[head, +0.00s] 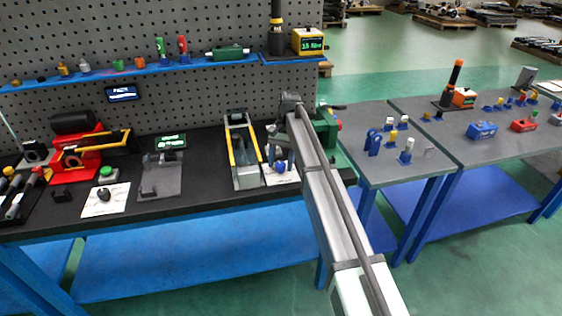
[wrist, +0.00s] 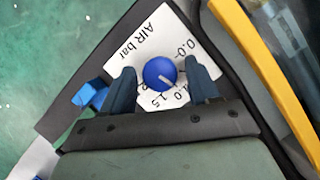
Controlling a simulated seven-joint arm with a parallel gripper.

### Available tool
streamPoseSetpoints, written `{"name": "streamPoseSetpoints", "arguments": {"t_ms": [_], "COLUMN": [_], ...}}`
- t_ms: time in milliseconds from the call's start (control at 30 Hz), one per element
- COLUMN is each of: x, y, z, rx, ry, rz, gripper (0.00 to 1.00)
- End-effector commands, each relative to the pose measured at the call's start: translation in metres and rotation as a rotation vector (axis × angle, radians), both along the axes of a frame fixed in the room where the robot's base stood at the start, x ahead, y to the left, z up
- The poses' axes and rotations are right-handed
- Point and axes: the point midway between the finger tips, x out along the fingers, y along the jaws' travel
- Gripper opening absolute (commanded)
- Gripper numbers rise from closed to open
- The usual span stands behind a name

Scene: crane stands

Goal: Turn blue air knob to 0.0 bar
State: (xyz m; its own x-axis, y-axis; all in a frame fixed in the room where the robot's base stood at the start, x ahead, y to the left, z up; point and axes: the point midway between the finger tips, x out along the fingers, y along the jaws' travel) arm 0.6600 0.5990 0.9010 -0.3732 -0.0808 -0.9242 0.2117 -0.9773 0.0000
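The blue air knob (wrist: 160,73) is round, with a white pointer line toward the lower right, roughly toward the 1.0 mark. It sits on a white label card (wrist: 150,40) reading "AIR bar", with 0.0 at the knob's upper right and 1.0 and 1.5 below it. My gripper (wrist: 163,82) is open, one finger on each side of the knob, with gaps showing on both sides. In the head view the knob (head: 280,167) shows small under my gripper (head: 279,150), on the dark bench.
A fixture with yellow rails (head: 243,150) stands just left of the card; its yellow rail (wrist: 265,60) crosses the right of the wrist view. A blue part (wrist: 90,94) lies near the left finger. A green device (head: 330,130) stands right of the card.

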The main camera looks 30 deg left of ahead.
Motion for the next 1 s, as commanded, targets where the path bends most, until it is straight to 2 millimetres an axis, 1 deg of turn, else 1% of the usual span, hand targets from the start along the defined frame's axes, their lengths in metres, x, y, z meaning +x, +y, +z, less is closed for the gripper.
{"name": "streamPoseSetpoints", "arguments": {"t_ms": [300, 467, 667, 1000], "x": [-0.0002, -0.0003, -0.0007, -0.0017], "y": [-0.0002, -0.0013, -0.0031, -0.0049], "z": [0.0002, 0.0002, 0.0002, 0.0000], "rx": [0.000, 0.000, 0.000, 0.001], "ry": [0.001, 0.001, 0.001, 0.000], "rz": [-0.004, -0.053, -0.206, -0.516], "gripper": [0.65, 0.65, 0.65, 0.65]}}
